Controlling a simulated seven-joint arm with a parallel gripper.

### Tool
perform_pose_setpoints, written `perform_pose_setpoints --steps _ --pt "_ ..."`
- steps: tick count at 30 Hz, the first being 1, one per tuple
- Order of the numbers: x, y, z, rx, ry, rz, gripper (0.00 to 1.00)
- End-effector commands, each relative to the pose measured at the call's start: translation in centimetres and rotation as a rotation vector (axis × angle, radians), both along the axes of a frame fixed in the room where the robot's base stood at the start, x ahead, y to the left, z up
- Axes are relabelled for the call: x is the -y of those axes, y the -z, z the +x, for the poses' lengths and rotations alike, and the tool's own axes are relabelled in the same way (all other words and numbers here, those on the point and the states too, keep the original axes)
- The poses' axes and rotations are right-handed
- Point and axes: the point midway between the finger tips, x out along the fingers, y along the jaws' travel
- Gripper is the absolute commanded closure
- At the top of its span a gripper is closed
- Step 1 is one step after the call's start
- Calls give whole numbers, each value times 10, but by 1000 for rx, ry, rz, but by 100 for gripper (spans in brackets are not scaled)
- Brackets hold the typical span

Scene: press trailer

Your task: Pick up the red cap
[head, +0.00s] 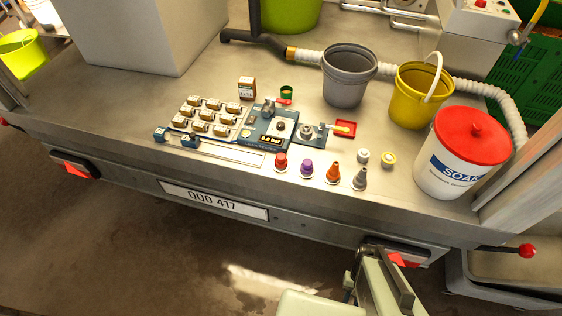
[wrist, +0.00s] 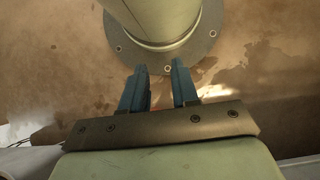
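The red cap (head: 281,160) stands on the metal trailer deck near its front edge, at the left end of a row of small caps or nozzles. My gripper (wrist: 159,76) shows in the wrist view as two blue fingers with a gap between them. It is open and empty, over brown wet-looking floor, with a round grey bolted base plate beyond the fingertips. The red cap does not show in the wrist view. In the head view, pale green parts of my arm show at the bottom, below the deck edge, well apart from the cap.
Purple (head: 306,168), orange (head: 333,173) and grey (head: 360,179) pieces stand right of the cap. White (head: 362,156) and yellow-ringed (head: 388,160) pieces sit behind them. A blue test station (head: 256,140) is behind left. A grey bucket (head: 348,84), yellow bucket (head: 408,105) and red-lidded tub (head: 444,178) stand farther right.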

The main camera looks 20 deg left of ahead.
Motion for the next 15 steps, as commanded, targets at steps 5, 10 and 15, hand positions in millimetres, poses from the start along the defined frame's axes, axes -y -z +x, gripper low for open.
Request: perform_pose_setpoints --steps 5,10,15 --pt "0 0 0 0 0 0 53" --pt "0 0 0 0 0 0 38" --pt "0 0 0 0 0 0 38"
